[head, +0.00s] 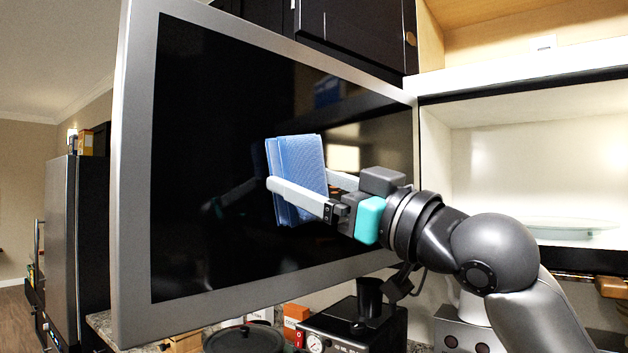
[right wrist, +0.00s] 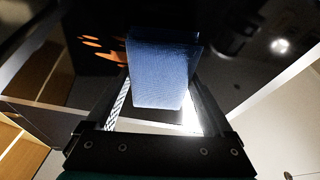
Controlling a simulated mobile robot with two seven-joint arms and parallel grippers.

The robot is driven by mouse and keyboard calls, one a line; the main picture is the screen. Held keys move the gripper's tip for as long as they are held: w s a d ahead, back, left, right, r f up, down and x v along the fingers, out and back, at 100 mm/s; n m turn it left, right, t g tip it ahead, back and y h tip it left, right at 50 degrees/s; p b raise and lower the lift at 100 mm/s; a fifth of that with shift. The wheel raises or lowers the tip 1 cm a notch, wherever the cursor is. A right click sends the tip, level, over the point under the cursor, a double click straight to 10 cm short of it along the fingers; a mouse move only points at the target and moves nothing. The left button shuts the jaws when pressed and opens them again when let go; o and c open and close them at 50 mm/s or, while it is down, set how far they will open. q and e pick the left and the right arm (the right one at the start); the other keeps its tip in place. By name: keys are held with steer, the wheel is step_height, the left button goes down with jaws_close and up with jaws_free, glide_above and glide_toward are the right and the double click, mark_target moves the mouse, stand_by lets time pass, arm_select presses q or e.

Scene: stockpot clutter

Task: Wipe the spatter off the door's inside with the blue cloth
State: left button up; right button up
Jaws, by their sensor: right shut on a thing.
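The open door (head: 215,120) has a dark glossy inside face with a silver frame and fills the middle of the head view. My right gripper (head: 298,192) is shut on the folded blue cloth (head: 305,160) and holds it upright in front of the glass. The cloth also shows between the fingers in the right wrist view (right wrist: 162,72). It is close to the door; I cannot tell whether it touches. Orange spatter (right wrist: 103,48) shows on the dark glass beside the cloth in the right wrist view. In the head view the gripper mostly hides that area. My left gripper is not in view.
The lit white microwave cavity (head: 500,165) is open at the right, with a glass plate (head: 560,228) inside. Dark cabinets (head: 355,30) hang above. A black coffee machine (head: 350,325) and small boxes (head: 296,315) stand on the counter below the door.

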steer(key=shift+w, duration=0.1)
steer(key=shift+w, duration=0.1)
steer(key=w+d+p, duration=0.3)
steer(key=w+d, duration=0.3)
steer(key=w, duration=0.1)
steer(key=shift+w+d, duration=0.3)
steer(key=shift+d, duration=0.1)
stand_by(0.6)
steer(key=shift+s+p, duration=0.1)
steer(key=shift+p, duration=0.25)
steer(key=shift+s+a+p, duration=2.25)
steer(key=shift+s+a, duration=1.35)
steer(key=shift+a, duration=0.15)
